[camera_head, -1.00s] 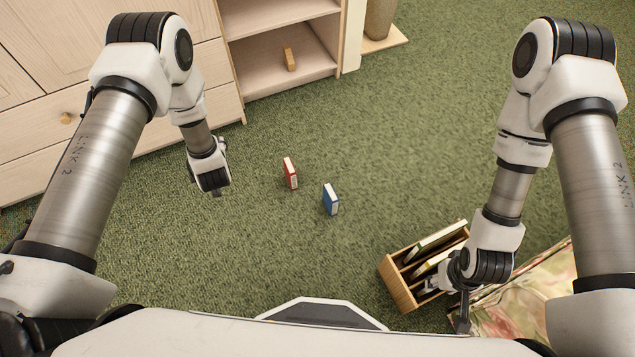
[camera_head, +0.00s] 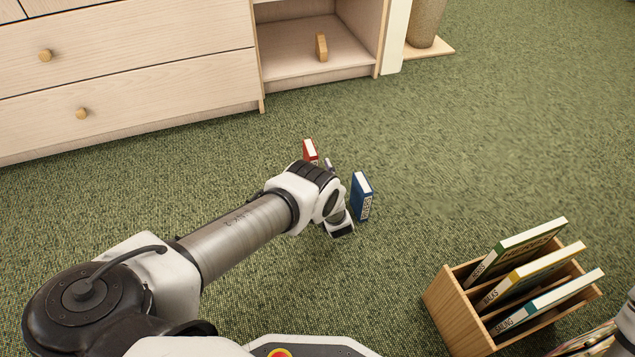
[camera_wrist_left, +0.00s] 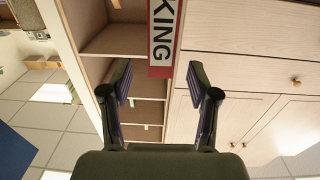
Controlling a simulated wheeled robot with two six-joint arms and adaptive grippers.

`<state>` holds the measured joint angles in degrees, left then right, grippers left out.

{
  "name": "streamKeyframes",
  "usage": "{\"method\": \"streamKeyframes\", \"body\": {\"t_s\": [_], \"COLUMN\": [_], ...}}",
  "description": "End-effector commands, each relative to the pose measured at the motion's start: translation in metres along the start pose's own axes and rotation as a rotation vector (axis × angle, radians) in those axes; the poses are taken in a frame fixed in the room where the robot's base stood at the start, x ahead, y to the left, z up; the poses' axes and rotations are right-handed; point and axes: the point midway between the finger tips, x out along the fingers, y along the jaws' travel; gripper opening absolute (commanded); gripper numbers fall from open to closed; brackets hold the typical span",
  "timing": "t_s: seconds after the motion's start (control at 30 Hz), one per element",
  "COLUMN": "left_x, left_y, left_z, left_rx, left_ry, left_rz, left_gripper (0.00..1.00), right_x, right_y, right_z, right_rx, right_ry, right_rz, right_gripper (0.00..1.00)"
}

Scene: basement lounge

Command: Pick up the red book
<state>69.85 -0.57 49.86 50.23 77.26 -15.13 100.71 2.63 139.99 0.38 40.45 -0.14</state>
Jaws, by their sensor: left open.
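The red book (camera_head: 310,150) stands upright on the green carpet, partly hidden behind my left gripper (camera_head: 336,195). In the left wrist view the red book (camera_wrist_left: 152,71) shows a white spine label ending in "KING". It lies at the top middle, in line with the gap between the fingers of my left gripper (camera_wrist_left: 160,92). Those fingers are spread, one to each side of it, with no contact visible. My right gripper is out of view; only a bit of that arm shows at the right edge.
A blue book (camera_head: 362,197) stands close right of my left gripper. A wooden rack (camera_head: 450,310) holding several books is at the lower right. A wooden cabinet (camera_head: 150,95) with an open shelf stands behind. The carpet between is clear.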

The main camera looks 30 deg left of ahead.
Motion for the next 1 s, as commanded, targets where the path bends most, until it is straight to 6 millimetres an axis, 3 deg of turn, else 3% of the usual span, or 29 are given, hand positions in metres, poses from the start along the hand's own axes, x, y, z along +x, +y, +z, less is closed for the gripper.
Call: {"method": "streamKeyframes", "body": {"t_s": [0.07, 0.33, 0.53, 0.77, 0.8, 0.93, 0.97, 1.0], "left_x": [0.002, 0.035, 0.071, 0.077, 0.077, 0.077, 0.077, 0.077], "left_y": [-0.001, -0.002, -0.001, 0.0, 0.0, 0.0, 0.0, 0.0], "left_z": [0.008, 0.006, 0.005, -0.001, -0.001, -0.001, -0.001, -0.001], "left_rx": [0.002, 0.003, 0.002, 0.004, 0.004, 0.004, 0.004, 0.004], "left_ry": [-0.002, -0.002, -0.002, -0.003, -0.003, -0.003, -0.003, -0.004], "left_rz": [-0.001, 0.0, -0.001, 0.001, 0.001, 0.001, 0.001, 0.001], "left_gripper": [0.6, 0.6, 0.6, 0.6, 0.53, 0.07, 0.0, 0.0], "right_x": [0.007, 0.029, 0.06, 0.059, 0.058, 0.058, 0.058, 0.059], "right_y": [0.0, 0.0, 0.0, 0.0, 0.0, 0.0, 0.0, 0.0], "right_z": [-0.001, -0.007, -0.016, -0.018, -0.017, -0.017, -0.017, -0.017], "right_rx": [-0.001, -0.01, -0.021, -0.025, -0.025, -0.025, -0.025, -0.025], "right_ry": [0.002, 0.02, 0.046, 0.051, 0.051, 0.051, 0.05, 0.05], "right_rz": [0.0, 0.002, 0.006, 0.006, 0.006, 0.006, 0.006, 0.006], "right_gripper": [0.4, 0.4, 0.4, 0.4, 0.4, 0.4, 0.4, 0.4]}}
